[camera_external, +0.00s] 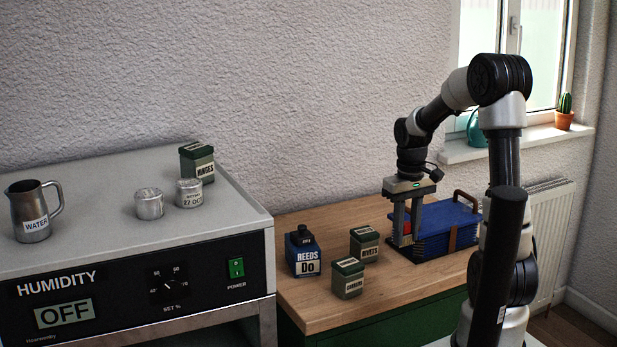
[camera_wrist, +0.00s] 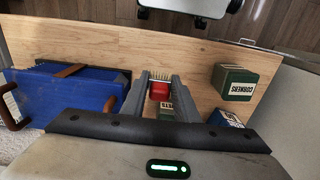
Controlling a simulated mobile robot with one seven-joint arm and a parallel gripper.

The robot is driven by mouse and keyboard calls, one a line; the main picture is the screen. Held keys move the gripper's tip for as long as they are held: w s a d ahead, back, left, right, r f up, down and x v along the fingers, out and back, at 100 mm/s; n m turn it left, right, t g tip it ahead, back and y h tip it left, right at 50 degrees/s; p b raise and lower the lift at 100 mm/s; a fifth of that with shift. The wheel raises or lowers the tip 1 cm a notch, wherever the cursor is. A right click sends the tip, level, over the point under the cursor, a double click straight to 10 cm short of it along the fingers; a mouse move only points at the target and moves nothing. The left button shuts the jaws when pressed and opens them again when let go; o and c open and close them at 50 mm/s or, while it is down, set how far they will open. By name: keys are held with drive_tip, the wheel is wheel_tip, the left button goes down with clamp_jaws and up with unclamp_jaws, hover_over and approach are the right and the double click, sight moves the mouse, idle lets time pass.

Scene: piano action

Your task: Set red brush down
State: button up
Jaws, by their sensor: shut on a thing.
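The red brush (camera_external: 407,228) is between the fingers of my gripper (camera_external: 403,239), just left of the blue bellows-like case on the wooden table. In the wrist view the red brush (camera_wrist: 159,91) sits between the two grey fingers (camera_wrist: 160,84), with pale bristles at its far side. My gripper is shut on it and points down, low over the table top (camera_external: 375,285). The fingers hide part of the brush, and I cannot tell whether it touches the wood.
The blue case (camera_external: 448,228) with brown handles stands close on the right. The rivets tin (camera_external: 364,244), another green tin (camera_external: 347,278) and the blue reeds bottle (camera_external: 303,252) stand to the left. Bare wood lies in front. The grey humidity cabinet (camera_external: 215,255) is further left.

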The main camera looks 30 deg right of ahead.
sight(407, 223)
wheel_tip(407, 223, down, 9)
drive_tip(key=shift+f+b, duration=0.1)
drive_tip(key=shift+b, duration=0.6)
drive_tip(key=shift+f, duration=0.15)
drive_tip(key=o, duration=1)
wheel_tip(407, 223, up, 12)
drive_tip(key=shift+r+p, duration=0.25)
drive_tip(key=shift+p, duration=0.8)
